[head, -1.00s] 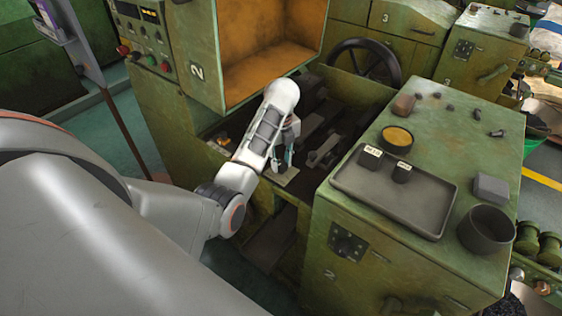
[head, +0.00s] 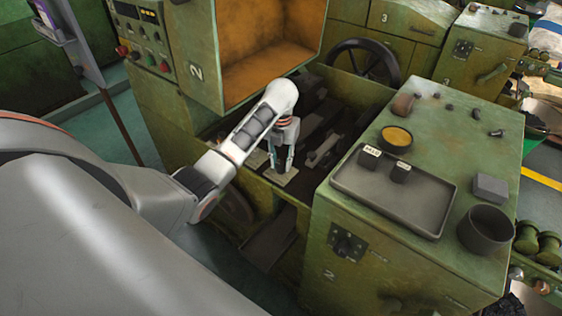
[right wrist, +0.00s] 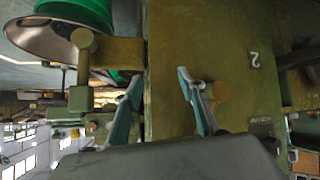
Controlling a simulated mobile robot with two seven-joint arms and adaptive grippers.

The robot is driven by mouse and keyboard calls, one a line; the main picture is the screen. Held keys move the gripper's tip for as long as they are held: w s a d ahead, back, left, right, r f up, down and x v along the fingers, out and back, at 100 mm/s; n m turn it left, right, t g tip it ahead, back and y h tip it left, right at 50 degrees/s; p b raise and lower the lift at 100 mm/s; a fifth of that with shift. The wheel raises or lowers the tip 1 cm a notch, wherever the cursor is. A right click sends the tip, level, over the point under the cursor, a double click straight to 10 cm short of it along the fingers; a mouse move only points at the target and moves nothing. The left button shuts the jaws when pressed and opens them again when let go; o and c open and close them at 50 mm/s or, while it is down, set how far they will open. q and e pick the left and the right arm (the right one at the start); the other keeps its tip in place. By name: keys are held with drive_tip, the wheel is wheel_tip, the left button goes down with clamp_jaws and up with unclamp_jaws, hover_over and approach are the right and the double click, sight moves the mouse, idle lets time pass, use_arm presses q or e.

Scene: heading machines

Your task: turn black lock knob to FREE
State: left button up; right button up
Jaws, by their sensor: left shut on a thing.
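My left gripper (head: 281,167) points down inside the open bay of the green machine, just over a small pale plate (head: 286,179). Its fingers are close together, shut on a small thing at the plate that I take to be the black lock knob. The fingers hide the knob, and I cannot read any FREE mark or which way the knob points. My right gripper (right wrist: 160,78) shows in the right wrist view. Its two teal-edged fingers are apart, with nothing between them, in front of a green machine panel (right wrist: 225,45).
Right of the bay is a green cabinet with a grey tray (head: 375,205) holding two small black blocks, and a dark cup (head: 486,230). A black handwheel (head: 364,62) stands behind the bay. An orange-lined box (head: 265,50) overhangs it. A dark switch (head: 347,245) is on the cabinet front.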

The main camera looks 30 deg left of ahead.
sight(281, 164)
use_arm(q)
drive_tip(key=shift+s+d+f+m, duration=0.1)
drive_tip(key=shift+m, duration=0.5)
drive_tip(key=o, duration=1.1)
drive_tip(key=shift+r, duration=6.05)
